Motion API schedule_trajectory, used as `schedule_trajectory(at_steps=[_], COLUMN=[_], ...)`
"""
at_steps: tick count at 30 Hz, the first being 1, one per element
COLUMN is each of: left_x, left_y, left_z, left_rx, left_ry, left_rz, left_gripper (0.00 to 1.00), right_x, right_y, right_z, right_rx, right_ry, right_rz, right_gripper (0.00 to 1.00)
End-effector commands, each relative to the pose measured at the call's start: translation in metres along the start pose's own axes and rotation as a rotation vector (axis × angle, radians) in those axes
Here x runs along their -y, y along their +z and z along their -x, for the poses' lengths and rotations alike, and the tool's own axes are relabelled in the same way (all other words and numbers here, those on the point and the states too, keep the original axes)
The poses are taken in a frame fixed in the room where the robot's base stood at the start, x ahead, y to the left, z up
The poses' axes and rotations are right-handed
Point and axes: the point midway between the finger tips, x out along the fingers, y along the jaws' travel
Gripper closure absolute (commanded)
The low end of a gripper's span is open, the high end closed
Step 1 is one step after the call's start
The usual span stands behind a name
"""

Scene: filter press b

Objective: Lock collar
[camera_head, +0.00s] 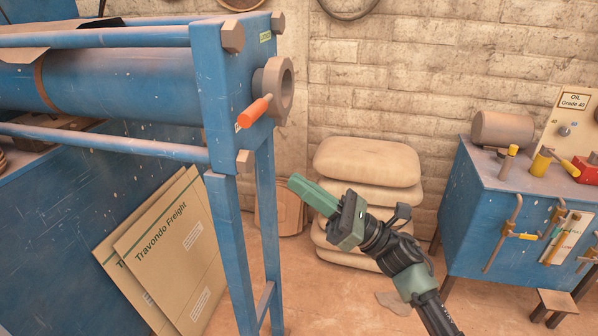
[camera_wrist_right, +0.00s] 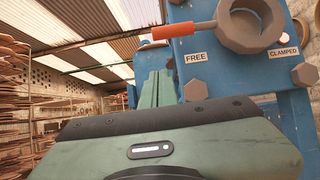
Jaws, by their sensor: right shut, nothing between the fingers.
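The collar (camera_head: 267,82) is a brown-grey, many-sided ring on the blue end plate of the press. Its orange handle (camera_head: 254,111) sticks out to the side on a short rod. In the right wrist view the collar (camera_wrist_right: 226,36) is at the upper right, and the handle (camera_wrist_right: 185,30) points left, just above the FREE label (camera_wrist_right: 196,58). The CLAMPED label (camera_wrist_right: 283,52) is on the collar's right side. My right gripper (camera_head: 311,194) is shut and empty, below and right of the handle, apart from it. Its green fingers (camera_wrist_right: 157,89) also show in the wrist view. My left gripper is not in view.
The blue press frame leg (camera_head: 232,250) stands left of my right gripper. Cardboard sheets (camera_head: 165,262) lean beside it. Stacked sacks (camera_head: 367,163) stand behind the gripper. A blue workbench (camera_head: 488,205) with tools is at the right. The air between gripper and handle looks clear.

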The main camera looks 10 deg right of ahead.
Motion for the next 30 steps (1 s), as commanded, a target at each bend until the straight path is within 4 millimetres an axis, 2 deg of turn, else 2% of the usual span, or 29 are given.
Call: schedule_trajectory(at_steps=[1, 6, 10, 12, 19, 30], left_x=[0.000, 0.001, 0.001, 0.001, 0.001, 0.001], left_y=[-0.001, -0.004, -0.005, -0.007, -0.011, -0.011], left_z=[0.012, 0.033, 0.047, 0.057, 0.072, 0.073], left_rx=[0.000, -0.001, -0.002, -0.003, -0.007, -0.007], left_ry=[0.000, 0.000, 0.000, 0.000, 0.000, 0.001], left_rz=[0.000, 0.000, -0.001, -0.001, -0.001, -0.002], left_gripper=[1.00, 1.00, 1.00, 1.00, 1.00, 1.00], right_x=[0.000, 0.000, 0.000, 0.001, 0.001, 0.001], right_y=[0.005, 0.007, 0.006, 0.014, 0.027, 0.028], right_z=[-0.015, -0.053, -0.080, -0.088, -0.102, -0.103], right_rx=[0.002, 0.003, 0.002, 0.000, 0.000, 0.000], right_ry=[0.000, 0.000, 0.001, -0.001, -0.001, -0.001], right_rz=[-0.002, -0.002, -0.003, -0.001, -0.002, -0.002], right_gripper=[1.00, 1.00, 1.00, 1.00, 1.00, 1.00])
